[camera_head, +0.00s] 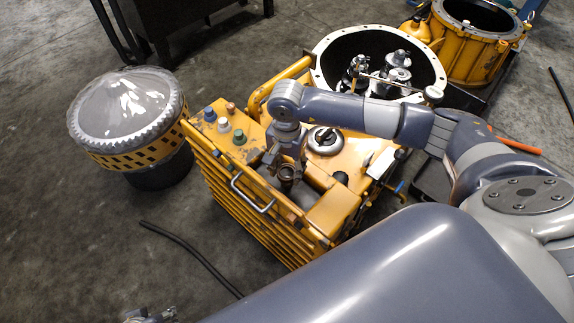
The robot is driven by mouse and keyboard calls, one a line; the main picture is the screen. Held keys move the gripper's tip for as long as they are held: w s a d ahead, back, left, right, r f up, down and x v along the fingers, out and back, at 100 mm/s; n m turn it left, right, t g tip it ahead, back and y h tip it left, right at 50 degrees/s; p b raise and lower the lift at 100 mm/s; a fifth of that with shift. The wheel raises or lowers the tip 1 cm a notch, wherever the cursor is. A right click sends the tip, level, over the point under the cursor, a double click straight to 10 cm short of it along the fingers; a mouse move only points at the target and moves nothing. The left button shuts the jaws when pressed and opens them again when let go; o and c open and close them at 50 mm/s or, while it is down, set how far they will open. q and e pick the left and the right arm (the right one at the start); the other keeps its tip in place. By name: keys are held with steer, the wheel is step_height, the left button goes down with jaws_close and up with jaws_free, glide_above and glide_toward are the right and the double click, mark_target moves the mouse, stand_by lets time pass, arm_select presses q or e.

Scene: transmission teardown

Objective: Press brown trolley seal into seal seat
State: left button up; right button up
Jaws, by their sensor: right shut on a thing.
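My right gripper (285,158) points down over the yellow trolley (337,212), in front of its silver-capped fitting. It is shut on a small brown ring-like part (288,173), which I take to be the brown seal. The part is low over the recess in the trolley's top; whether it touches anything below is hard to tell. The seal seat cannot be made out for certain and may be hidden under the gripper. At the bottom left edge a small piece of grey mechanism (150,315) shows, probably my left gripper; its fingers are not clear.
Blue (209,114), white (223,126), green (239,138) and brown (231,107) knobs stand on the trolley's left corner. A silver-domed drum (125,110) stands left. A flanged housing (327,77) with metal parts is behind. A dark hose (190,250) lies on the floor.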

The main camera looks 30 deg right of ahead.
arm_select(q)
steer(key=shift+b+v, duration=0.65)
steer(key=shift+v, duration=2.2)
arm_select(e)
steer(key=shift+f, duration=0.85)
arm_select(q)
steer(key=shift+w, duration=0.15)
steer(key=shift+f, duration=0.1)
arm_select(e)
steer(key=shift+f+b, duration=0.15)
steer(key=shift+b, duration=0.15)
arm_select(q)
steer(key=shift+f+b, duration=0.3)
arm_select(e)
steer(key=shift+f, duration=0.2)
arm_select(q)
steer(key=shift+a, duration=0.1)
